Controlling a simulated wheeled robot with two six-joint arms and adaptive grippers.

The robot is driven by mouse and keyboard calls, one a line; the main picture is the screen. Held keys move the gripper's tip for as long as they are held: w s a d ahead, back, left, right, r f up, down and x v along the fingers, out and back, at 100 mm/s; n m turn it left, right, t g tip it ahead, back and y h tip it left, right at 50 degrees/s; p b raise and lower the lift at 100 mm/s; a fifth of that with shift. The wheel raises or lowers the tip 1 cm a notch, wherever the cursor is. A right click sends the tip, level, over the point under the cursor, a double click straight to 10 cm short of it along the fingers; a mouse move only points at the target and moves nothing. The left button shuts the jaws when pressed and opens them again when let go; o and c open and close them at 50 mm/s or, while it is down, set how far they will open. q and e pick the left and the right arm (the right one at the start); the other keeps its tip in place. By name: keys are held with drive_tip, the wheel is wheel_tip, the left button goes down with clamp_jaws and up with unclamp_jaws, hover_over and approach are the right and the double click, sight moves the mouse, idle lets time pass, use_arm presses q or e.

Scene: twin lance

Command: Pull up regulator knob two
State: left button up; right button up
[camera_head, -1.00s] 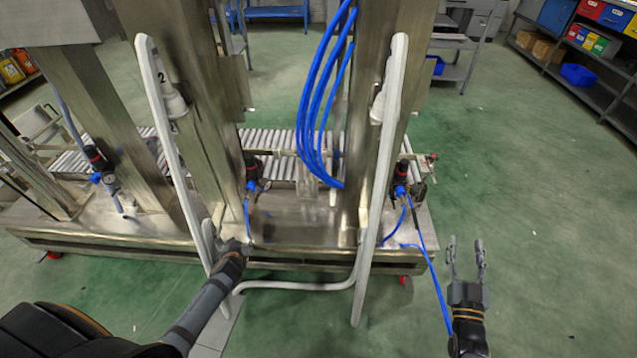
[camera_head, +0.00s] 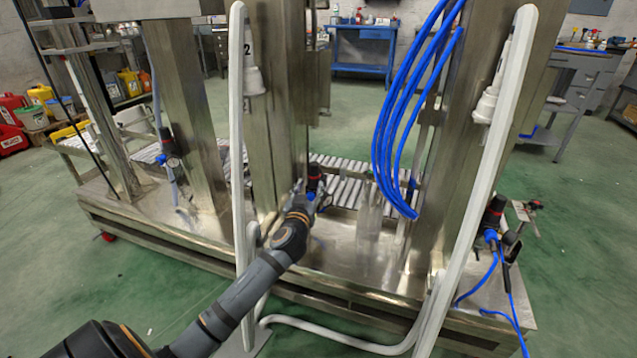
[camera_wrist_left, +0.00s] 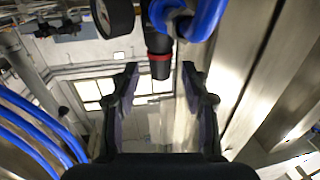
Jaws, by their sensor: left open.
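The middle regulator (camera_head: 313,179), with a black and red knob, stands behind the steel posts at the conveyor. My left gripper (camera_head: 299,190) is right beside it in the head view, partly overlapping it. In the left wrist view the fingers (camera_wrist_left: 160,74) are open, and the black knob with its red ring (camera_wrist_left: 159,58) shows between the fingertips. I cannot tell whether they touch it. Its round gauge (camera_wrist_left: 114,16) and blue hose (camera_wrist_left: 206,17) are at the top. A "2" is marked on the left post. My right gripper is out of view.
Other regulators stand at left (camera_head: 166,147) and right (camera_head: 493,214). A white bent tube frame (camera_head: 241,150) rises in front of the posts, close to my left arm. Blue hoses (camera_head: 392,140) hang right of the middle regulator. The steel base (camera_head: 200,240) runs below.

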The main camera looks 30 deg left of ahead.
sight(313, 178)
use_arm(q)
drive_tip(key=b+x, duration=0.1)
drive_tip(key=x, duration=0.4)
drive_tip(key=shift+w, duration=0.15)
clamp_jaws()
